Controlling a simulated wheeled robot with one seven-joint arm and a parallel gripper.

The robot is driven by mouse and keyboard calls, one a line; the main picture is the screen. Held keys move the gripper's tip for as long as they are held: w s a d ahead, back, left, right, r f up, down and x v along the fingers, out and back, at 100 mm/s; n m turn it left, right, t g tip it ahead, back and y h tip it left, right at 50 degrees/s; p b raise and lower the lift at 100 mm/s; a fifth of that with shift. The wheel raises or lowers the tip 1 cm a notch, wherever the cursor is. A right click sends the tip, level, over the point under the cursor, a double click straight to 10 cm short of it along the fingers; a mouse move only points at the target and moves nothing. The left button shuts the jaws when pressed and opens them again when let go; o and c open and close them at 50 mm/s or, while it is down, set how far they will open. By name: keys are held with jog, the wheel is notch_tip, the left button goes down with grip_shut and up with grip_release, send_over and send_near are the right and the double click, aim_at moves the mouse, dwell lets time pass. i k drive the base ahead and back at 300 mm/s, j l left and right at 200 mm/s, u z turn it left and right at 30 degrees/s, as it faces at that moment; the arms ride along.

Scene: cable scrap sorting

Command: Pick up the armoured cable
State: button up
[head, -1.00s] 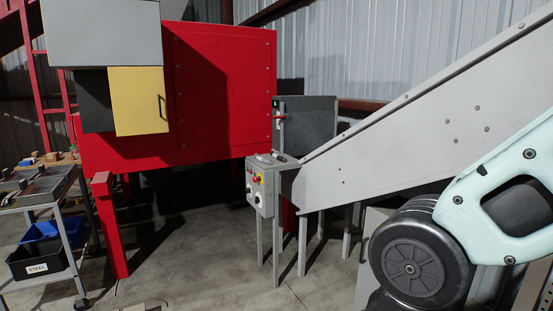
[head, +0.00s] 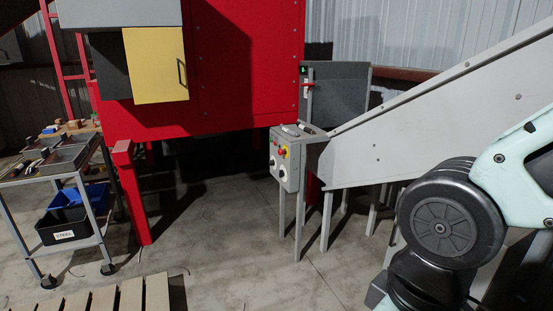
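I cannot make out the armoured cable in the head view. A grey trolley (head: 58,171) stands at the left with trays on its top that hold several small pieces, too small to tell apart. My gripper is not in view. Only part of my arm shows at the right edge, so whether the gripper holds anything is hidden.
A red machine (head: 225,75) with a yellow door (head: 158,64) stands behind. A control box (head: 288,158) on posts and a grey sloping conveyor (head: 400,125) stand to the right. A black bin marked STEEL (head: 62,227) and a blue bin (head: 68,204) sit on the trolley's lower shelf. A slatted wooden pallet (head: 130,293) lies at the bottom left. The concrete floor between is clear.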

aim_at(303, 128)
jog(key=i+j, duration=0.15)
jog(key=i, duration=0.6)
jog(key=i+j, duration=0.15)
jog(key=i, duration=0.6)
jog(key=i+j, duration=0.15)
jog(key=i, duration=0.55)
jog(key=i+j, duration=0.1)
jog(key=i, duration=0.65)
jog(key=i+j, duration=0.15)
jog(key=i, duration=0.6)
